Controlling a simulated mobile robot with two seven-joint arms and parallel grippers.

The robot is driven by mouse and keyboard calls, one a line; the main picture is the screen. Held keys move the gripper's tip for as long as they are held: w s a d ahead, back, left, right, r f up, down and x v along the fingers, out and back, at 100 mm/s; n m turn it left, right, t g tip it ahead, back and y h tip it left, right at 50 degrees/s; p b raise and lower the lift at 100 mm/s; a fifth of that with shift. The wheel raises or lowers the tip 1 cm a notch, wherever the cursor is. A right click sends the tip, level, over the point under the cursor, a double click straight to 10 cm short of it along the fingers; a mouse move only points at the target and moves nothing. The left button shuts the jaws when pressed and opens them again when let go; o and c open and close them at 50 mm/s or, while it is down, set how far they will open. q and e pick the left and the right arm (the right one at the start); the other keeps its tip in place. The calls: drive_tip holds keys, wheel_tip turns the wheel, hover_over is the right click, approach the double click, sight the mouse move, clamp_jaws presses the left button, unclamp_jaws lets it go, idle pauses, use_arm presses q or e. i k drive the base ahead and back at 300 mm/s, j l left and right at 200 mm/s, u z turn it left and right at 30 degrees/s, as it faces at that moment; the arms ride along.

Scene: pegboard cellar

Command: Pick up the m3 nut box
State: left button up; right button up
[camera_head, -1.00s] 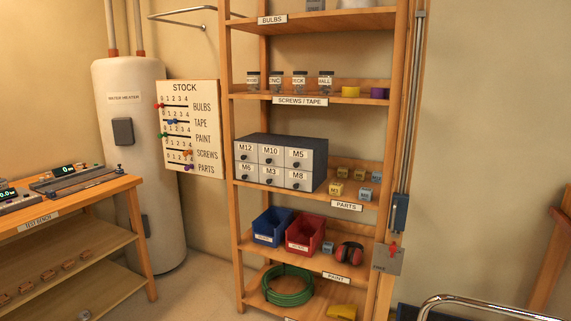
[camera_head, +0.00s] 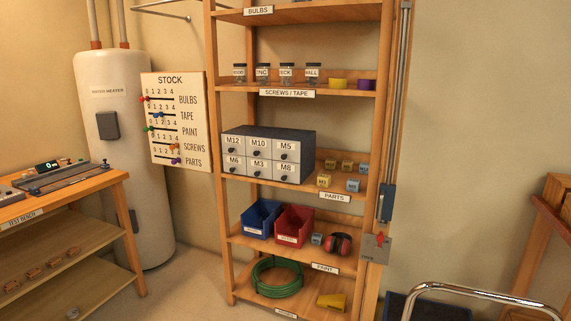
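Several small nut boxes sit on the parts shelf (camera_head: 300,192), right of a grey drawer cabinet. The front yellow box (camera_head: 324,181) has a small label that seems to read M3, but it is too small to be sure. A blue-grey box (camera_head: 353,186) stands to its right. Behind them are two more yellow boxes (camera_head: 331,165) (camera_head: 347,167) and another blue-grey box (camera_head: 364,169), labels unreadable. The cabinet also has an M3 drawer (camera_head: 258,167), which is closed. Neither of my grippers is in view.
A blue bin (camera_head: 261,219), a red bin (camera_head: 294,226) and red earmuffs (camera_head: 338,243) fill the shelf below. The test bench (camera_head: 60,205) stands left. A chrome rail (camera_head: 480,291) crosses the lower right. Floor shows between bench and rack.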

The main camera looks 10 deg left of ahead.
sight(323, 181)
drive_tip(key=i+j+z, duration=0.2)
drive_tip(key=i+j, duration=0.55)
drive_tip(key=i, duration=0.05)
